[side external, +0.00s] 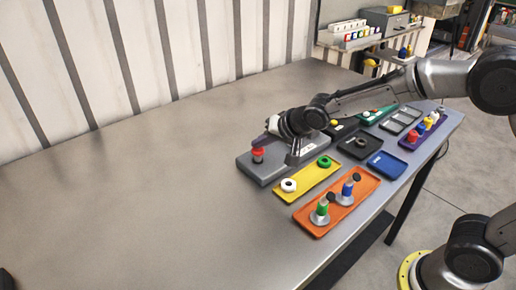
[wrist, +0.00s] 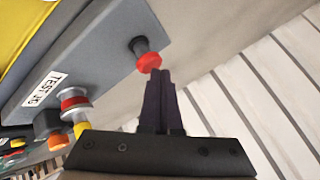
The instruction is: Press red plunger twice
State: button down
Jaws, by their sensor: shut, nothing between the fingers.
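The red plunger (side external: 258,152) has a red cap on a dark stem. It stands upright near the left end of a grey test jig block (side external: 262,170). In the wrist view the plunger (wrist: 148,62) shows just beyond the tips of my gripper (wrist: 158,74). My gripper's dark fingers are together and empty, and overlap the cap's lower edge in that view. I cannot tell whether they touch it. In the side view my gripper (side external: 292,158) is over the block, to the right of the plunger, and hides part of the block.
The jig also carries a red-and-white knob (wrist: 74,102) and an orange knob (wrist: 57,140). A yellow tray (side external: 307,182) and an orange tray (side external: 337,200) lie in front of the block. More trays lie to the right. The table's left side is clear.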

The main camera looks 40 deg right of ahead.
aim_at(261, 151)
jog(key=shift+f, duration=1.2)
dwell(1.0)
jog(key=shift+r, duration=1.85)
jog(key=shift+r, duration=2.5)
